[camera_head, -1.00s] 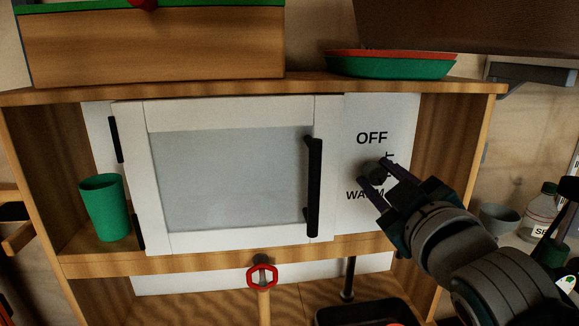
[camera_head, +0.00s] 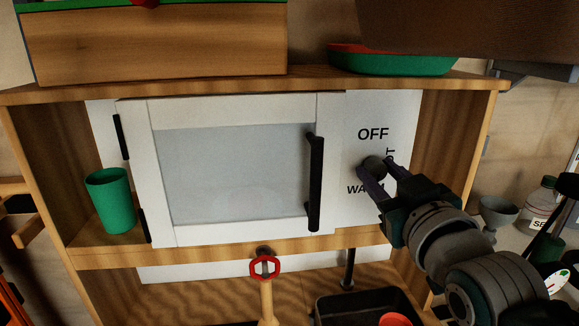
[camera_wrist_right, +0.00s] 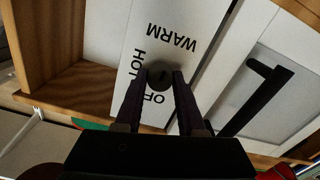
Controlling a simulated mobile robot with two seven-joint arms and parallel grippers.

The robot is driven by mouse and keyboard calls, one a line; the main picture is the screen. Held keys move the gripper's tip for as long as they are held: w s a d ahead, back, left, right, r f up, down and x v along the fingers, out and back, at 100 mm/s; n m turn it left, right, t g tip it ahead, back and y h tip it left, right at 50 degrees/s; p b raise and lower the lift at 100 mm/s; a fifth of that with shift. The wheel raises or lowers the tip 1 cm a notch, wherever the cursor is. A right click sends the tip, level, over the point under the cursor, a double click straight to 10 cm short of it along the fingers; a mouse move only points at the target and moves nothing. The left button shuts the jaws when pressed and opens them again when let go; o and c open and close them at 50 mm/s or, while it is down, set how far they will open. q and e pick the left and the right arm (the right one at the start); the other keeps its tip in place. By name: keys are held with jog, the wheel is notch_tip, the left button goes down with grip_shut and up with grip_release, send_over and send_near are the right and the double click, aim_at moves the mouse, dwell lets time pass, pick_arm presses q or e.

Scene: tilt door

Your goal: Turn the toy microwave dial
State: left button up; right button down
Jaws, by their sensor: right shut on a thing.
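The toy microwave (camera_head: 235,170) has a white frame, a grey window and a black vertical handle (camera_head: 315,182). Its door looks closed. The dark round dial (camera_head: 374,166) is on the white panel right of the door, among the labels OFF, WARM and a partly hidden third one, which reads HOT in the right wrist view. My right gripper (camera_head: 376,172) is at the panel, its fingers shut on the dial. In the right wrist view the dial (camera_wrist_right: 160,76) sits between the two fingertips (camera_wrist_right: 162,78). My left gripper is not in view.
A green cup (camera_head: 111,200) stands left of the microwave. A red and green dish (camera_head: 395,62) is on the shelf above. A red tap knob (camera_head: 265,267) and a black basin (camera_head: 335,305) are below. A bottle (camera_head: 543,205) and a grey cup (camera_head: 498,212) stand at right.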

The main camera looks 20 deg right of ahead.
jog(key=c, duration=0.5)
grip_release()
jog(key=shift+s, duration=0.15)
jog(key=v, duration=0.9)
jog(key=shift+s+p, duration=0.35)
